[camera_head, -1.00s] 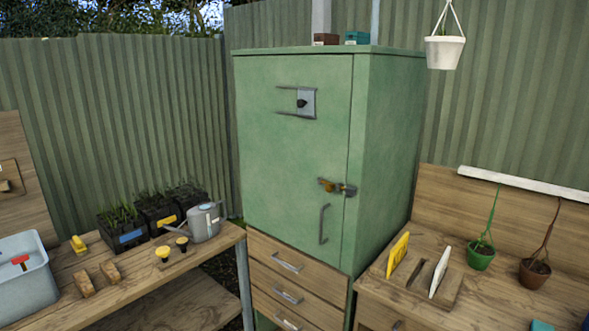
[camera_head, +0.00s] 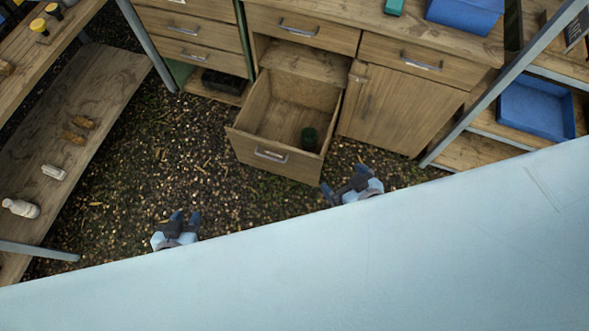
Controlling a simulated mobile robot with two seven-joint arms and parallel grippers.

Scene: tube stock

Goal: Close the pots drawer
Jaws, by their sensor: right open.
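The pots drawer (camera_head: 248,149) is pulled well out of the wooden cabinet, low near the ground. Its front carries a silver bar handle (camera_head: 271,155). My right gripper (camera_head: 343,186) is open and empty, just right of and below the drawer's front right corner, apart from the handle. My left gripper (camera_head: 184,218) is open and empty over the gravel, to the left of and below the drawer.
A closed cupboard door (camera_head: 390,110) is right of the drawer. Closed drawers (camera_head: 190,32) are at the upper left. A shelf (camera_head: 60,150) with brushes and bottles stands left. A blue bin (camera_head: 536,107) sits on the right rack. Gravel (camera_head: 180,135) in front is open.

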